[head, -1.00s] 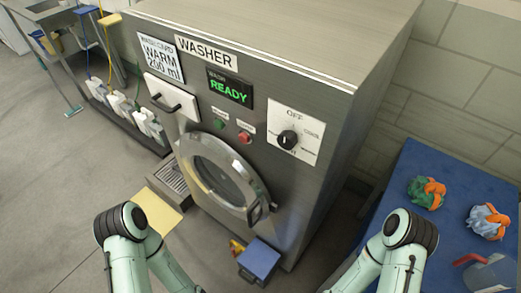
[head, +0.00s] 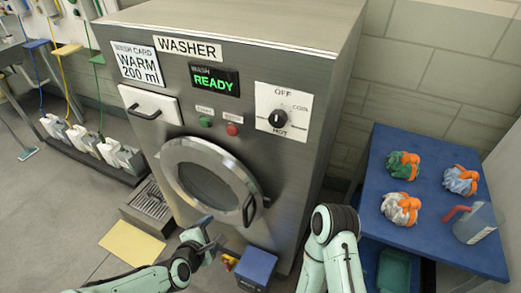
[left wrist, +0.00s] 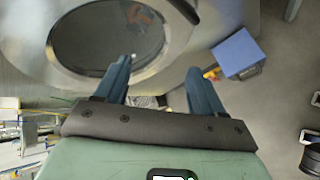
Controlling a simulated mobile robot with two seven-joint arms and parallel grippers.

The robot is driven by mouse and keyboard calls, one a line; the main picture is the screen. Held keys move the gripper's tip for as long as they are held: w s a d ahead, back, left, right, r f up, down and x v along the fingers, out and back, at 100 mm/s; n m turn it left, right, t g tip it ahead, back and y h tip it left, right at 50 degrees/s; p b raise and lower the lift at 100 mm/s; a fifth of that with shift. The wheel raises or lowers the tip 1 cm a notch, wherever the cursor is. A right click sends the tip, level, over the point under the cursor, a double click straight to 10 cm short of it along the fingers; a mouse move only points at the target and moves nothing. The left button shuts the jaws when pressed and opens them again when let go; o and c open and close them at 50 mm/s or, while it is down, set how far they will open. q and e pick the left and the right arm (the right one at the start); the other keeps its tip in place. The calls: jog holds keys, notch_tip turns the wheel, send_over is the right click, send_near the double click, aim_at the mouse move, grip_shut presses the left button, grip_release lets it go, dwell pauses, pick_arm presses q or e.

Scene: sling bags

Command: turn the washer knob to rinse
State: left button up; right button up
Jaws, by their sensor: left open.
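The washer (head: 225,120) is a metal cabinet with a black knob (head: 278,119) on a white dial plate (head: 296,100) at its upper right. The plate reads OFF at the top and HOT below. A small label at its right is hard to read, and I cannot tell exactly where the knob points. My left gripper (head: 204,230) is open and empty, low in front of the round door and well below the knob. In the left wrist view its two fingers (left wrist: 159,66) stand apart below the door glass. My right arm shows at lower right, but its gripper is out of view.
The door (head: 212,178) has a protruding handle (head: 250,208). A drawer (head: 150,115), green button (head: 205,122) and red button (head: 232,130) sit left of the knob. The display (head: 214,81) reads READY. A blue table (head: 432,245) with cloth bundles and a jug stands right.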

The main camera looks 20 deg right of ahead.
pick_arm(q)
jog(key=d+r+n+t+h+b, duration=0.1)
jog(key=d+r, duration=0.1)
jog(key=r, duration=0.3)
jog(key=s+d+r+n+t+h, duration=0.1)
jog(key=d+r, duration=0.1)
jog(key=r, duration=0.4)
jog(key=d+r+n+h+b, duration=0.1)
jog(key=d+r+n, duration=0.15)
jog(key=r, duration=0.25)
jog(key=n+t+h, duration=0.1)
jog(key=n+h, duration=0.2)
jog(key=h, duration=0.1)
send_near(277, 120)
jog(key=p+x, duration=0.3)
jog(key=x, duration=0.5)
jog(key=shift+w+d+f, duration=0.1)
jog(key=shift+w+d, duration=0.05)
jog(key=shift+d, duration=0.05)
pick_arm(e)
jog(key=shift+s+a+r, duration=0.1)
jog(key=shift+s, duration=0.3)
pick_arm(q)
jog(key=c, duration=1.1)
